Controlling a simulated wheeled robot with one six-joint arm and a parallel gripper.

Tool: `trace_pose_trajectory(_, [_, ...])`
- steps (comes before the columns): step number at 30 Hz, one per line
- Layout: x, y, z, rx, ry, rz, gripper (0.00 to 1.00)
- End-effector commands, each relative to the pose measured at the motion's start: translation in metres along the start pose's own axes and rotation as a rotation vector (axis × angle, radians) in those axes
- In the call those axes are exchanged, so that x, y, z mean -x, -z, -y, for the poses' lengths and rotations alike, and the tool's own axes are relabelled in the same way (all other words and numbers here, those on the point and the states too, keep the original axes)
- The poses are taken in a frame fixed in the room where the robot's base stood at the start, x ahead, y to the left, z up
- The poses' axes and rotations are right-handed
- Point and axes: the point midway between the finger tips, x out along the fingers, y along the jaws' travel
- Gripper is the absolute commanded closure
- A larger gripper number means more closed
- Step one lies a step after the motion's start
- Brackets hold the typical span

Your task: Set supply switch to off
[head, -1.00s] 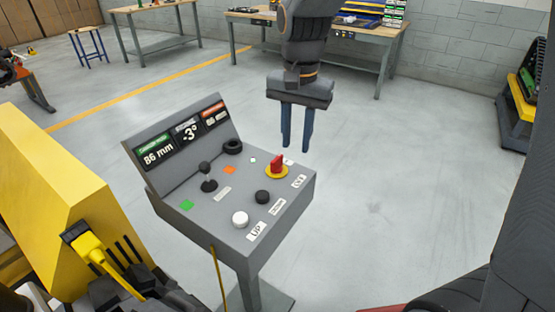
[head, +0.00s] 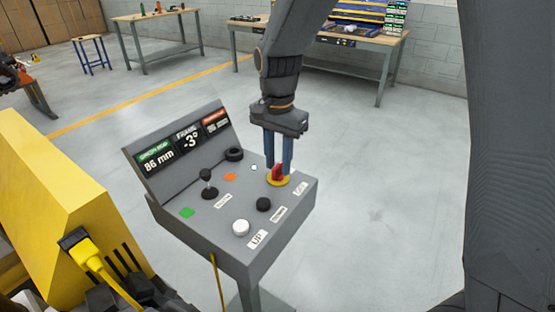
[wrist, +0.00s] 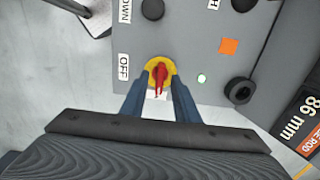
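The supply switch (head: 278,175) is a red handle on a yellow disc at the right of the grey console's top; it also shows in the wrist view (wrist: 160,76). My gripper (head: 279,167) points down over it. In the wrist view its two blue fingers (wrist: 162,74) stand on either side of the red handle, with narrow gaps seeming to remain. The OFF label (wrist: 123,67) lies left of the disc there. The handle's long side runs toward a white label (wrist: 155,94) half hidden between the fingers, not toward OFF.
The console (head: 225,250) also carries a black joystick (head: 208,186), a white button (head: 240,228), a black button (head: 263,204) and a black knob (head: 234,154). Its display (head: 184,141) reads 86 mm and -3°. A yellow machine (head: 55,210) stands at left. Floor right of the console is clear.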

Motion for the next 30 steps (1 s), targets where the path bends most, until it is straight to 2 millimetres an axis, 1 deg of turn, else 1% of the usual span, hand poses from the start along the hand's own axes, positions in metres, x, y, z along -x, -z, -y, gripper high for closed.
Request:
trace_pose_trajectory(5, [-0.0002, -0.0001, 0.0001, 0.001, 0.0, 0.0, 0.72])
trace_pose_trajectory(6, [-0.0001, -0.0001, 0.0001, 0.001, 0.0, 0.0, 0.79])
trace_pose_trajectory(10, [0.0, -0.0001, 0.0001, 0.001, 0.0, 0.0, 1.0])
trace_pose_trajectory(20, [0.0004, 0.0, 0.0, 0.02, 0.0, 0.0, 1.0])
trace_pose_trajectory(25, [0.001, 0.0001, 0.0, 0.087, 0.0, 0.0, 1.0])
trace_pose_trajectory(30, [0.0021, 0.0002, 0.0002, 0.208, 0.001, 0.0, 1.0])
